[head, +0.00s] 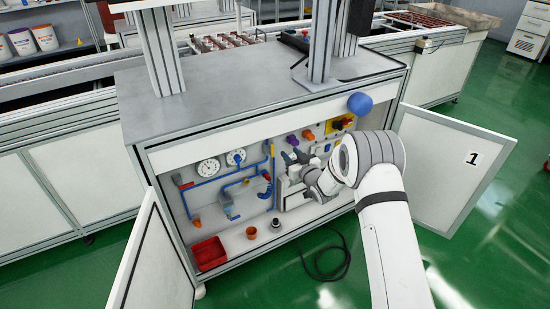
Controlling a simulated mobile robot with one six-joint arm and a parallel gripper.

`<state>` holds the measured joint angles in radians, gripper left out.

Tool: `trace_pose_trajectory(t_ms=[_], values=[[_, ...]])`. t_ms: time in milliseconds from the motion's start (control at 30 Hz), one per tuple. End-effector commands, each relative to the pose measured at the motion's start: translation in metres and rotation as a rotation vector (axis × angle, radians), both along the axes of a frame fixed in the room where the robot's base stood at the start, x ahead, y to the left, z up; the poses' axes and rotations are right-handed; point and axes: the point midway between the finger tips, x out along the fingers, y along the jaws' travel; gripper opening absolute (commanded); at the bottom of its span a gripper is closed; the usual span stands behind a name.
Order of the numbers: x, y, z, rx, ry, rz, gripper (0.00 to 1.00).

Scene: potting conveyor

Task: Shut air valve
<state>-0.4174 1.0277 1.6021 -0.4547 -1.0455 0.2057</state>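An open cabinet shows a panel (183,217) with two round white gauges (208,168) and blue pipes (203,183) at its left. A valve-like fitting with a red part (266,176) sits on the blue pipe near the panel's middle. Orange-red knobs (309,135) and a yellow plate with a dark knob (339,124) are at the upper right. I cannot tell which fitting is the air valve or how it is set. My gripper (294,184) is in front of the panel, right of the blue pipes. My wrist partly covers it, and its fingers are not clear.
The cabinet doors stand open at left (153,262) and right (452,168), the right one marked 1. A red bin (209,253) and small cups (276,224) are on the cabinet floor. A dark cable (327,276) lies on the green floor in front.

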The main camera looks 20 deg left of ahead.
Motion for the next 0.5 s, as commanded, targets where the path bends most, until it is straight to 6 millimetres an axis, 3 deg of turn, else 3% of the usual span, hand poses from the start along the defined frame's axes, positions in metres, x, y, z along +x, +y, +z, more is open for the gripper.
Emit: trace_pose_trajectory(t_ms=[33,100,267,500], values=[[-0.004,0.008,-0.015,0.018,-0.010,0.022,0.35],[-0.007,0.015,-0.023,0.036,-0.022,0.041,0.35],[-0.005,0.026,-0.027,0.052,-0.031,0.057,0.35],[0.018,0.053,-0.028,0.051,-0.032,0.056,0.35]])
